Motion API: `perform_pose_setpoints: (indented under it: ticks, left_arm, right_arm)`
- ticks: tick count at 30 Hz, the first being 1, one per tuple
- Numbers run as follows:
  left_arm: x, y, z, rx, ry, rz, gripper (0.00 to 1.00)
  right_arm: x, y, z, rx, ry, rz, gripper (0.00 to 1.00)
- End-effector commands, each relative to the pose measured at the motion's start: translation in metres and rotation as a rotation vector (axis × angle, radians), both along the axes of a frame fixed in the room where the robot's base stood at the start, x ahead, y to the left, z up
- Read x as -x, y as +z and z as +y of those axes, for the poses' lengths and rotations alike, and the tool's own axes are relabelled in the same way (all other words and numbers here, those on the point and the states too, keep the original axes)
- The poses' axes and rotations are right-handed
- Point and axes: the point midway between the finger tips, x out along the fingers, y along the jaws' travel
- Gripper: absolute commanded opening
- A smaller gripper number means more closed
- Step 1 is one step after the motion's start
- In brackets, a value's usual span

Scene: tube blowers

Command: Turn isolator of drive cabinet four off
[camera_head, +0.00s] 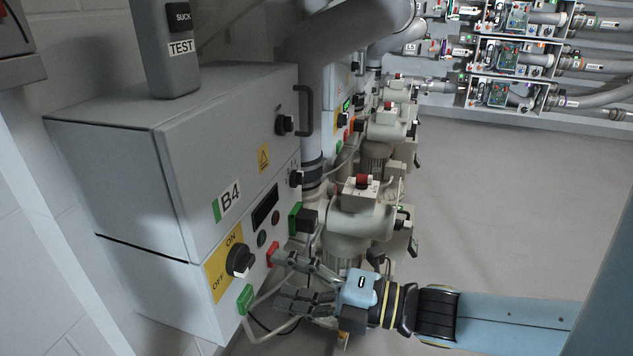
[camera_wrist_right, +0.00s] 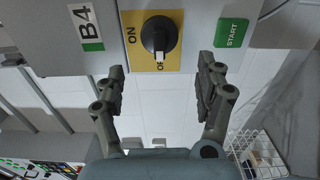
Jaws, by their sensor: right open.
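The cabinet marked B4 (camera_head: 130,140) stands at the left in the head view. Its isolator, a black rotary knob (camera_head: 239,258), sits on a yellow plate marked ON and OFF (camera_head: 214,280). The knob also shows in the right wrist view (camera_wrist_right: 159,35), upper middle, with its white tip over part of the OFF lettering. I cannot tell its exact turn. My right gripper (camera_head: 282,279) is open and empty in front of the cabinet, apart from the knob. In the right wrist view its spread fingers (camera_wrist_right: 160,67) lie either side of and below the knob. My left gripper is not in view.
A green START button (camera_wrist_right: 232,33) is close beside the knob's plate. A red button (camera_head: 272,252) and dark display (camera_head: 265,207) are on the same panel. Blower units (camera_head: 357,215) stand just behind my gripper. A white wire basket (camera_wrist_right: 258,155) shows lower right. Open floor (camera_head: 520,190) lies at right.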

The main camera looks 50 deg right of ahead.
Motion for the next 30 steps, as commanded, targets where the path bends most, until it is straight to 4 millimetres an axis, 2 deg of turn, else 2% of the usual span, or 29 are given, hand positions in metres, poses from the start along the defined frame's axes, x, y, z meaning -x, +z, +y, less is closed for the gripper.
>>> perform_pose_setpoints:
  ticks: [3,9,30]
  left_arm:
    - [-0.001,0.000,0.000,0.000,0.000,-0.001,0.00]
    - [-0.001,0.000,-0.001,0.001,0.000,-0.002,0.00]
    - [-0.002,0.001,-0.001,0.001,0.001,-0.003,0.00]
  right_arm:
    - [0.025,-0.001,-0.010,0.002,0.002,0.005,0.72]
    - [0.047,0.000,-0.020,0.000,0.001,0.001,0.72]
    - [0.050,0.002,-0.022,0.000,-0.001,-0.004,0.72]
